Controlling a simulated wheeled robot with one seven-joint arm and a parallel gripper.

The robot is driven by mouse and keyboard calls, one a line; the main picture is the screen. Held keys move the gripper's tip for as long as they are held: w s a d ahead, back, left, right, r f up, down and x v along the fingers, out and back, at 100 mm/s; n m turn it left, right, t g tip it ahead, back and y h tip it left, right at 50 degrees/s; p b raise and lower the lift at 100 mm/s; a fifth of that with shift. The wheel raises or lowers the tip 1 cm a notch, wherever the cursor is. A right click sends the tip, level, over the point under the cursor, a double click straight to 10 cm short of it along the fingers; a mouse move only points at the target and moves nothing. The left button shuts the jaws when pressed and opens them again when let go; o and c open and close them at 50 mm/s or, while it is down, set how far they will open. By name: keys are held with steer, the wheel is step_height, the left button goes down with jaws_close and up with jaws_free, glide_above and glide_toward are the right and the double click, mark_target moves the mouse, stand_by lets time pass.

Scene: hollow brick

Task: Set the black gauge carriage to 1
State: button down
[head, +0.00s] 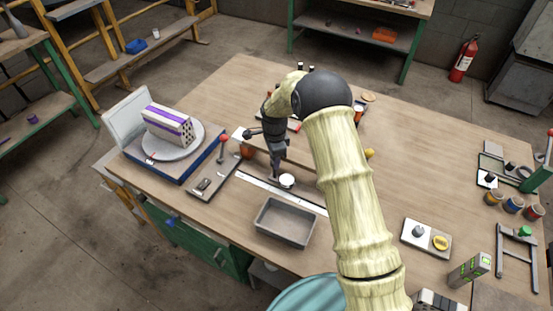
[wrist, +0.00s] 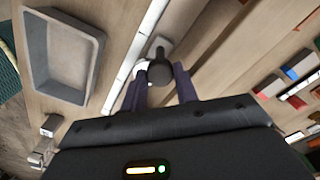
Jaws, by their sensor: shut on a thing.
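The gauge is a long rail with a white scale strip (head: 254,184), lying across the table behind a grey tray. The strip also shows in the wrist view (wrist: 137,45), running diagonally; its numbers are too small to read. My gripper (head: 276,175) points down at the rail. In the wrist view, my gripper (wrist: 160,84) has its fingers on both sides of the dark round knob (wrist: 160,72) of the carriage and is shut on it. A pale plate of the carriage (wrist: 158,45) shows past the knob. A white round part (head: 287,180) sits just right of the fingers in the head view.
The grey tray (head: 286,241) stands close in front of the rail. A grey panel with a red-knobbed lever (head: 222,150) stands left of it. A turntable with a striped brick (head: 170,127) is further left.

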steer(key=c, duration=1.1)
jaws_free()
steer(key=shift+w, duration=0.15)
steer(key=shift+o, duration=0.2)
steer(key=shift+a, duration=0.15)
steer(key=shift+s, duration=0.2)
steer(key=shift+r, duration=0.1)
step_height(320, 180, up, 17)
steer(key=b, duration=0.2)
steer(key=shift+r+b, duration=0.15)
steer(key=shift+b, duration=0.2)
steer(key=s+d+f+n+t, duration=0.1)
steer(key=s+d+n, duration=0.6)
steer(key=s+d, duration=0.3)
steer(key=s+d+f+n+t, duration=0.1)
steer(key=s+d+n, duration=0.6)
steer(key=s, duration=0.8)
steer(key=d, duration=0.3)
steer(key=shift+s+f+t, duration=0.25)
steer(key=shift+s+t, duration=0.05)
